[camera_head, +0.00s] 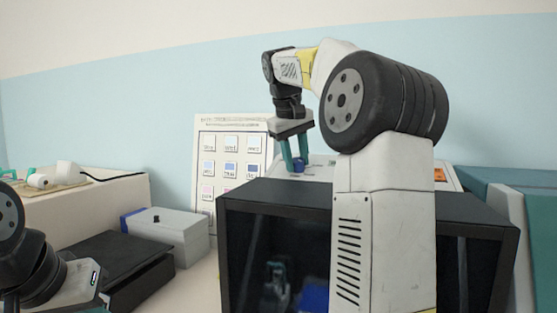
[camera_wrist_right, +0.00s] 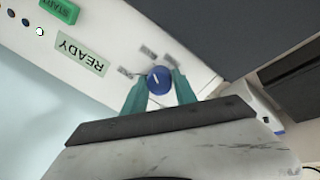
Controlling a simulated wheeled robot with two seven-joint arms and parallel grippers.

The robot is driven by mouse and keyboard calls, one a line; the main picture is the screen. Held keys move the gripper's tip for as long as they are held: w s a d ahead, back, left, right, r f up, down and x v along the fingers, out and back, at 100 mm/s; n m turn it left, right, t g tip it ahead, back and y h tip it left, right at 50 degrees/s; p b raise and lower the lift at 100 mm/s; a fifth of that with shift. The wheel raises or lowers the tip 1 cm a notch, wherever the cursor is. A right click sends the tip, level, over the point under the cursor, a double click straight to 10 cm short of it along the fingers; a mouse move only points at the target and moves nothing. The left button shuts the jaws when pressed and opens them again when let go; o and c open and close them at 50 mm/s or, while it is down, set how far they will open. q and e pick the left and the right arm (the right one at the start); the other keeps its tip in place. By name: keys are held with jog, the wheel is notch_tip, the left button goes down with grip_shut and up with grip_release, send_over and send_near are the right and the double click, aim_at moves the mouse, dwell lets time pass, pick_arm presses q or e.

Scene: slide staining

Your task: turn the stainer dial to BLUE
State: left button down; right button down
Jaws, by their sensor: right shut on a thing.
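The stainer dial (camera_wrist_right: 159,79) is a round blue knob with a white pointer line, on the white top panel of the stainer (camera_wrist_right: 115,50). In the head view the dial (camera_head: 297,166) is a small blue spot between my fingertips. My right gripper (camera_wrist_right: 160,85) points down at the panel with its two green fingers on either side of the dial, shut on it. Small grey labels sit around the dial, too blurred to read. My right arm hides part of the panel in the head view. My left arm shows at the lower left, with its fingers out of view.
The stainer's dark front housing (camera_head: 270,193) stands below the panel. A READY label (camera_wrist_right: 82,54) and a green START button (camera_wrist_right: 60,10) lie along the panel. A chart board (camera_head: 202,135) stands behind. A grey box (camera_head: 180,233) and a black device (camera_head: 120,262) are at left.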

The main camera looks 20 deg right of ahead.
jog(key=c, duration=1)
grip_release()
jog(key=shift+r, duration=0.1)
jog(key=v, duration=0.7)
jog(key=shift+r, duration=0.3)
jog(key=shift+s+a, duration=0.1)
jog(key=shift+s, duration=0.05)
